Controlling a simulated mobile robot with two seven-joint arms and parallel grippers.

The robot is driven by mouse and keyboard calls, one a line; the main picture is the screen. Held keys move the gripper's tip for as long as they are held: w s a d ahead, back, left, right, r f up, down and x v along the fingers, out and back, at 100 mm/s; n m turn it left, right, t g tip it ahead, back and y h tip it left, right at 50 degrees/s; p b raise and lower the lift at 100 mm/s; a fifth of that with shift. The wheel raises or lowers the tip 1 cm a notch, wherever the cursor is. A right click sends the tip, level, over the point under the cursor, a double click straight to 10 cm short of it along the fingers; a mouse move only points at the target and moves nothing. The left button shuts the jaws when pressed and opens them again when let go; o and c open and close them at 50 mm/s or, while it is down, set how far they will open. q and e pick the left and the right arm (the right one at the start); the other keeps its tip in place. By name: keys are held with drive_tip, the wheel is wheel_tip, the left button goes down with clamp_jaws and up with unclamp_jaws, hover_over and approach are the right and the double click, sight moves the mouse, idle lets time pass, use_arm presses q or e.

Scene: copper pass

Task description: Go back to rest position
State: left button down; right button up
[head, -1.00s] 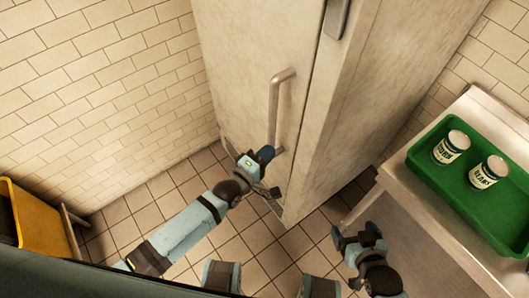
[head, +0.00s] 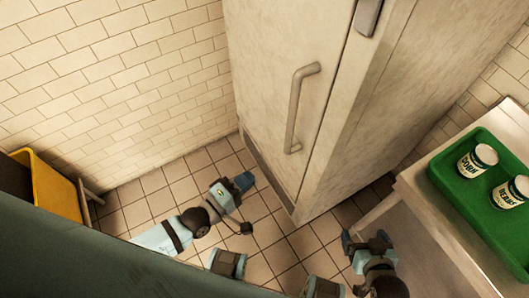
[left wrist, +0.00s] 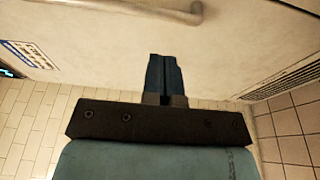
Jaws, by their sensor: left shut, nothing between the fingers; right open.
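My left gripper (head: 243,181) is shut and empty, low over the tiled floor, left of the tall white fridge (head: 285,60) and apart from its door handle (head: 294,110). In the left wrist view its two blue fingers (left wrist: 164,75) are pressed together, and part of the handle (left wrist: 165,10) shows at the top. My right gripper (head: 366,240) is open and empty, beside the near left side of the table at right. The fridge door looks shut.
A white table (head: 425,192) at right bears a green tray (head: 450,195) with two cans, one of corn (head: 477,161) and one labelled beans (head: 512,192). A yellow bin (head: 55,190) stands at far left. A white tiled wall (head: 120,90) is behind. Bare floor (head: 150,195) lies between.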

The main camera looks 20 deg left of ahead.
use_arm(q)
drive_tip(key=s+a+r+m+g+y+p, duration=0.4)
drive_tip(key=m+p, duration=0.7)
drive_tip(key=m, duration=0.3)
drive_tip(key=shift+s+a+r+m+y, duration=0.25)
drive_tip(key=shift+s+a+m+y, duration=0.25)
drive_tip(key=shift+a+y, duration=0.5)
drive_tip(key=shift+d, duration=0.1)
